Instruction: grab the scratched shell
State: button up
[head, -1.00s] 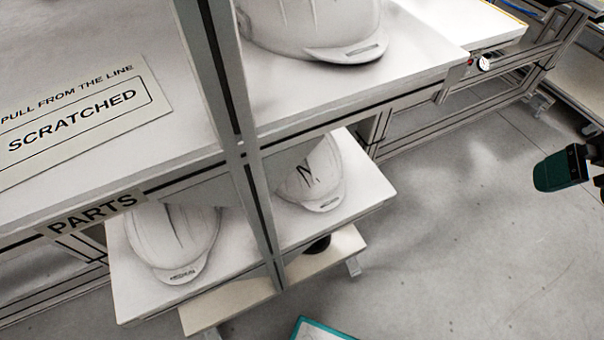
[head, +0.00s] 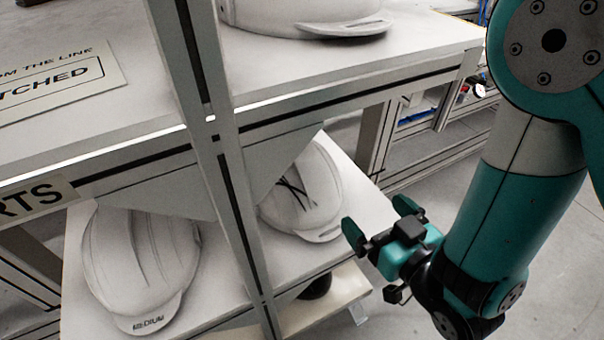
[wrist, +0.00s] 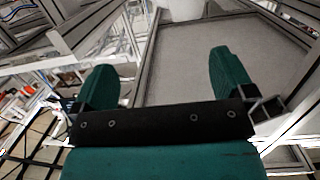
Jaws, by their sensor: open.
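The scratched shell (head: 300,190) is a white helmet shell with dark crossing marks on its side. It sits on the lower shelf (head: 345,175), just right of the upright post, which may hide part of its left side. My gripper (head: 380,221) is open and empty, to the right of this shell and apart from it in the picture. In the wrist view my open gripper (wrist: 165,78) has its two green fingers spread over a grey surface. A white object at the top edge there is cut off, and I cannot tell what it is.
Another white shell (head: 140,260), labelled MEDIUM, sits left of the post (head: 228,165). A third shell (head: 305,14) stands on the upper shelf (head: 400,48), which overhangs the lower one. A sign (head: 60,80) lies on the upper shelf. Floor is open at right.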

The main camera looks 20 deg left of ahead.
jog(key=s+a+n+y, duration=0.1)
jog(key=s+y, duration=0.1)
jog(key=s, duration=0.1)
send_near(309, 163)
jog(key=x, duration=0.4)
jog(key=shift+w+a+f, duration=0.1)
jog(key=shift+a, duration=0.35)
jog(key=x, duration=0.1)
jog(key=p+x, duration=0.2)
jog(key=x, duration=0.1)
jog(key=shift+w+r, duration=0.2)
jog(key=shift+r, duration=0.15)
jog(key=shift+w+a+f+p, duration=0.25)
jog(key=shift+w+a+p, duration=0.1)
jog(key=shift+a+p, duration=0.05)
